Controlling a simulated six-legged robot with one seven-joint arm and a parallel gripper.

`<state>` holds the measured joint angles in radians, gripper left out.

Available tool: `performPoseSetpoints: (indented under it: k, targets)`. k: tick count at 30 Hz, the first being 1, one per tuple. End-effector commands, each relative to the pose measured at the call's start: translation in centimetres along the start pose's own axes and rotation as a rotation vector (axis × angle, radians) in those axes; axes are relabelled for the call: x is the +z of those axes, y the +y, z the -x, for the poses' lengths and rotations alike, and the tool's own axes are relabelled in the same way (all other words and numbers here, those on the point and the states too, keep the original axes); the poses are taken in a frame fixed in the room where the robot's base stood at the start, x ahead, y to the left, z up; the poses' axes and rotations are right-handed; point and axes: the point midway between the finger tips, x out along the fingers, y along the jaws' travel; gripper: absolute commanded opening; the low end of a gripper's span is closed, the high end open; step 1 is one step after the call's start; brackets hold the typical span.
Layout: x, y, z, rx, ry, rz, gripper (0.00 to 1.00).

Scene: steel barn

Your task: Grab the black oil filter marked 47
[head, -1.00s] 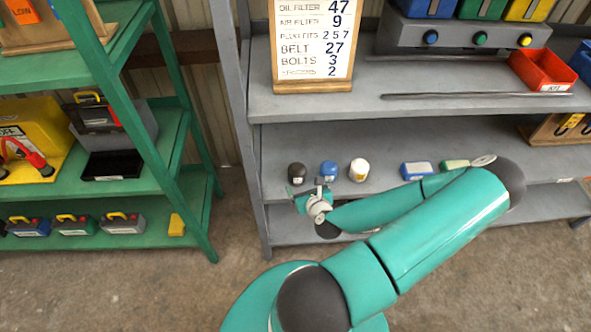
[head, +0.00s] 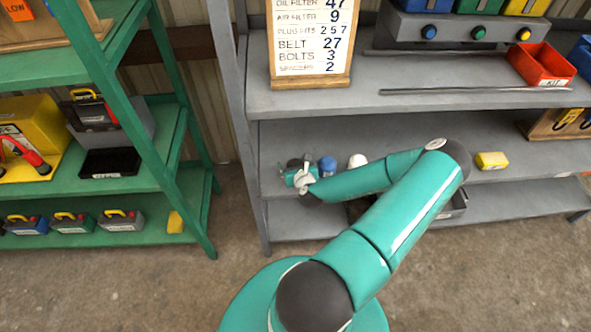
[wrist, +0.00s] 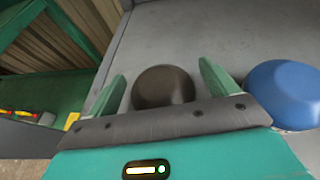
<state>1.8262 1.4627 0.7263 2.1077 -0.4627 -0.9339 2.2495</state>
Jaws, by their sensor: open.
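The black oil filter (wrist: 163,87) stands on the grey shelf, seen from above in the wrist view. It sits between the two green fingers of my gripper (wrist: 162,88), which is open, with a gap on each side. In the head view my gripper (head: 303,176) is at the left end of the shelf and largely hides the black filter. A blue filter (wrist: 285,94) stands just right of the right finger; it also shows in the head view (head: 327,166). The number 47 cannot be read on the filter itself.
A white filter (head: 357,161) stands right of the blue one, partly behind my arm. A yellow box (head: 491,160) lies farther right on the grey shelf (head: 400,128). A sign board (head: 311,40) above lists oil filter 47. A green rack (head: 150,182) stands to the left.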

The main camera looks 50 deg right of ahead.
Motion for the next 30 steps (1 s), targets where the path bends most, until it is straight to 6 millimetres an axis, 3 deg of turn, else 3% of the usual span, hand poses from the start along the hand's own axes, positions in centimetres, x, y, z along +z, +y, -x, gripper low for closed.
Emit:
performPoseSetpoints:
  k: [3,10,19,30]
  targets:
    - [-0.02,-0.03,-1.17,-0.001,0.0,0.0,0.86]
    - [-0.01,-0.05,-1.3,-0.001,0.0,-0.001,0.86]
    - [0.04,-0.06,-1.28,-0.001,-0.001,-0.001,0.32]
    - [0.65,-0.11,-1.07,-0.002,-0.002,0.001,0.32]
